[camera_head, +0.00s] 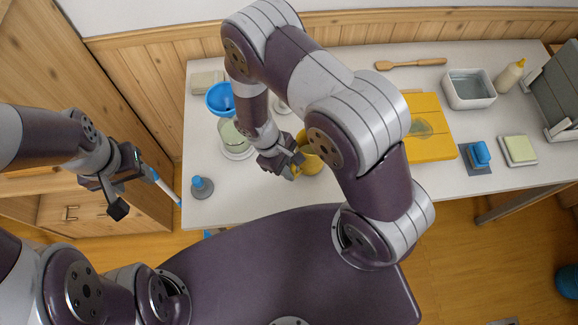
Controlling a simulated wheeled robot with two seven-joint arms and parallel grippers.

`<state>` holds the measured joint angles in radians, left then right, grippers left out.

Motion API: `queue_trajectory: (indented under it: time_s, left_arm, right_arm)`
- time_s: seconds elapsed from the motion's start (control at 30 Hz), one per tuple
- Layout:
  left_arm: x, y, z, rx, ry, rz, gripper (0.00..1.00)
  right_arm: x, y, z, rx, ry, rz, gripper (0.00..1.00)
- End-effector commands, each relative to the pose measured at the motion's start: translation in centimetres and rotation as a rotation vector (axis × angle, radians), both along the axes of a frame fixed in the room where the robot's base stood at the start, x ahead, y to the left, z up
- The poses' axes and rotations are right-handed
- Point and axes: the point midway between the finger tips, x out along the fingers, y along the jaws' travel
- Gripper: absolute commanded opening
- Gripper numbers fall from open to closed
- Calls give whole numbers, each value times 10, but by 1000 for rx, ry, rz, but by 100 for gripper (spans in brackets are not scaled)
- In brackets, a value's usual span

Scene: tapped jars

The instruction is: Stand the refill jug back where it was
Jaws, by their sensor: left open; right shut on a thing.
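The yellow refill jug (314,162) is at the front middle of the white table (255,205), partly hidden by my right gripper and arm. My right gripper (293,170) is shut on the jug's near left side, seemingly at its handle. I cannot tell whether the jug's base touches the table. My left gripper (130,190) is open and empty, off the table's left edge. A glass jar (234,138) with pale green contents stands left of the jug, with a blue bowl-like piece (220,98) behind it.
A small blue-topped grey item (202,187) stands at the front left corner. A yellow board (432,130), a white basin (468,90), a squeeze bottle (509,76), a blue stamp-like block (479,155) and a wooden spatula (410,64) lie to the right. The front strip is mostly clear.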

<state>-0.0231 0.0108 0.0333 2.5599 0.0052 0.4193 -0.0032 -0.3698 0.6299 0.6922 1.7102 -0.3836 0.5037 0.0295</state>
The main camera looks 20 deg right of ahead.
Motion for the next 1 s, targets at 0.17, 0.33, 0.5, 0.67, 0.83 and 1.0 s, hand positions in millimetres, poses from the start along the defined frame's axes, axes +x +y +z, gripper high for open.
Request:
queue_trajectory:
  time_s: [0.17, 0.33, 0.5, 0.67, 0.83, 1.0]
  left_arm:
    - [0, 0, 2, 0, 0, 0, 53]
    - [0, 0, 2, 0, 0, 0, 53]
    - [0, 0, 2, 0, 0, 0, 53]
    - [0, 0, 0, 0, 0, 0, 53]
    - [0, 0, -1, 0, 0, 0, 53]
    - [0, 0, -3, 0, 0, 0, 53]
  right_arm:
    - [-2, 2, 1, -2, -3, -1, 0]
    - [-2, 1, 1, -3, -2, -1, 0]
    - [-2, 1, 1, -3, -2, -1, 0]
    - [-2, 1, 0, -3, -2, -1, 0]
    - [-2, 1, -2, -3, -2, -1, 0]
    - [-2, 1, -5, -3, -2, -1, 0]
